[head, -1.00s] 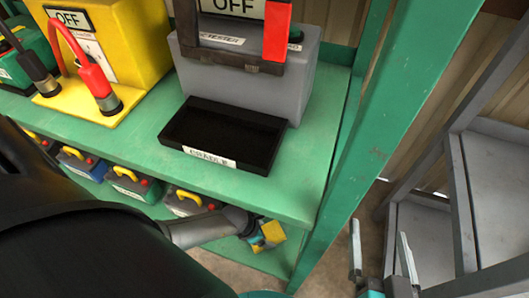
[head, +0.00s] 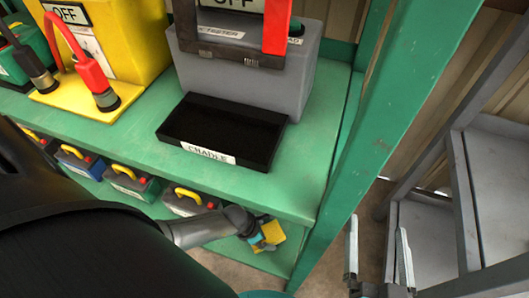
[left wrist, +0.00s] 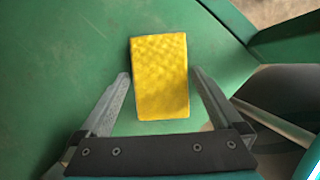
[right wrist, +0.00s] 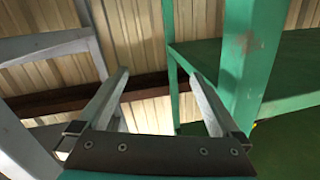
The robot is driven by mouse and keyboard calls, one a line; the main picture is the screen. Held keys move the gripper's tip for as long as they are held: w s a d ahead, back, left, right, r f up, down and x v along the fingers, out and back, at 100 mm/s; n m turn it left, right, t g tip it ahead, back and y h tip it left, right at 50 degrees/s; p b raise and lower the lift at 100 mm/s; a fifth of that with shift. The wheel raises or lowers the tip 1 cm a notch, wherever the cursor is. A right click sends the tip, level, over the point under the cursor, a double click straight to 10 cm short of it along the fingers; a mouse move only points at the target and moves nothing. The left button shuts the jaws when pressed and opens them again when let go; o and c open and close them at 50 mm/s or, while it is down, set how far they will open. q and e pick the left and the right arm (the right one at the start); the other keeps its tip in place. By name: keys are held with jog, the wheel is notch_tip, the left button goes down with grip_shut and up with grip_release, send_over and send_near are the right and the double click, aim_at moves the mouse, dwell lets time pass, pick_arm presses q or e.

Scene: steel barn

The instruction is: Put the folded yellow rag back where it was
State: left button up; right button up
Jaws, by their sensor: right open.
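The folded yellow rag (left wrist: 160,85) lies flat on the green lower shelf (left wrist: 65,60) in the left wrist view. In the head view the yellow rag (head: 272,234) shows only partly, behind my left gripper (head: 262,238) at the shelf's right end. My left gripper (left wrist: 162,76) is open, its fingers on either side of the rag with small gaps visible. My right gripper (head: 378,228) is open and empty, off the right side of the shelf unit. It also shows empty in the right wrist view (right wrist: 158,72).
A black tray labelled CRADLE (head: 218,130) sits on the upper shelf (head: 305,165) before a grey tester (head: 250,80). Several batteries with yellow handles (head: 130,182) stand on the lower shelf. A green post (head: 385,120) and grey steps (head: 495,175) are at right.

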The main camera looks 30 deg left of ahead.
aim_at(266, 234)
pick_arm(q)
jog(key=shift+r, duration=0.15)
